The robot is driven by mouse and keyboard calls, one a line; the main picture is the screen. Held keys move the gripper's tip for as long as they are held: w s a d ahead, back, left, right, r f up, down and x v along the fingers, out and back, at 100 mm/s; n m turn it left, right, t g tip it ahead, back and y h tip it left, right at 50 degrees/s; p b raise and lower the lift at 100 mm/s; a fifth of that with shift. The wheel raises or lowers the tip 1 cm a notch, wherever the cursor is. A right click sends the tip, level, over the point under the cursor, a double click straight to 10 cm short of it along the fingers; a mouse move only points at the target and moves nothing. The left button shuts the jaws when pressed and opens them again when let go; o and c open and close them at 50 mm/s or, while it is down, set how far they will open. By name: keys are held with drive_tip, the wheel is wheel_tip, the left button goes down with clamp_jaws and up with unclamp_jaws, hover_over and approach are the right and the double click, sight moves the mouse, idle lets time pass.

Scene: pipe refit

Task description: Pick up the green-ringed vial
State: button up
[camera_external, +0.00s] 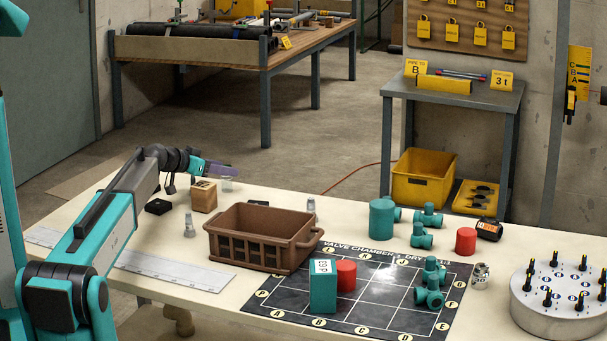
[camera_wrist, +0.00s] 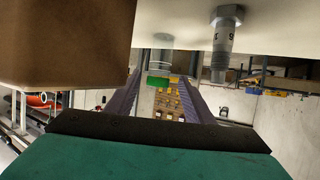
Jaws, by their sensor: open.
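The green-ringed vial (camera_wrist: 161,60) is clear, with a green band at its free end. In the wrist view, where the table shows at the top, it stands between the purple fingers of my open gripper (camera_wrist: 162,83). There is a gap on both sides, and the fingers do not look closed on it. In the outside view the vial (camera_external: 226,185) is a small clear shape on the table just below my gripper (camera_external: 221,169). Its ring cannot be made out there.
A brown wooden block (camera_wrist: 65,40) is close on the left in the wrist view, and a grey bolt-like fitting (camera_wrist: 222,45) is on the right. A brown crate (camera_external: 258,240) stands in front of the vial in the outside view. A black item (camera_external: 158,206) lies left of the block.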

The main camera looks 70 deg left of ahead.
idle(0.3)
drive_tip(key=shift+r+p+x, duration=0.15)
drive_tip(key=shift+p+x, duration=0.2)
drive_tip(key=shift+x, duration=0.55)
drive_tip(key=shift+r+p+x, duration=0.1)
drive_tip(key=shift+p+x, duration=0.25)
drive_tip(key=shift+x, duration=1.45)
drive_tip(key=shift+d, duration=0.15)
drive_tip(key=c, duration=1.1)
drive_tip(key=shift+c, duration=0.2)
wheel_tip(320, 180, up, 10)
drive_tip(key=b, duration=0.1)
